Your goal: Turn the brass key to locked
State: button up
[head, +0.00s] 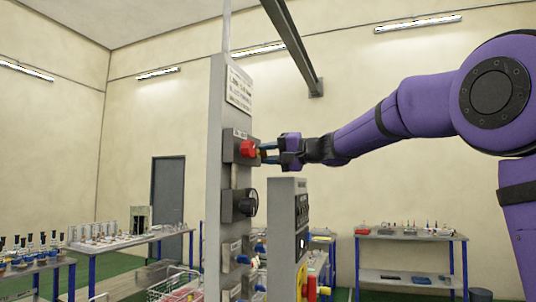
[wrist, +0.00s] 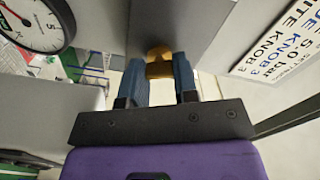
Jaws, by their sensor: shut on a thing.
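The brass key (wrist: 159,65) sits between the two blue fingers of my gripper (wrist: 161,80) in the wrist view, close against a grey box face (wrist: 170,25). My gripper is shut on the key's head. In the head view my gripper (head: 267,150) reaches in from the right to the upper part of the tall grey panel (head: 215,150), next to a red round part (head: 248,148). The key is mostly hidden there by the fingers. I cannot tell which marked position the key points to.
A black knob (head: 246,203) sits below on the panel. A grey pedestal (head: 283,235) stands right of the panel, below my arm. A dial gauge (wrist: 32,25) and a printed label (wrist: 285,45) flank my gripper. Tables (head: 410,236) stand farther back.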

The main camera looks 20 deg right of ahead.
jog(key=m, duration=1.3)
jog(key=shift+f+m, duration=0.2)
jog(key=shift+m, duration=0.2)
dwell(0.4)
jog(key=o, duration=0.9)
jog(key=shift+d, duration=0.1)
jog(key=v, duration=1)
jog(key=shift+s+d, duration=0.25)
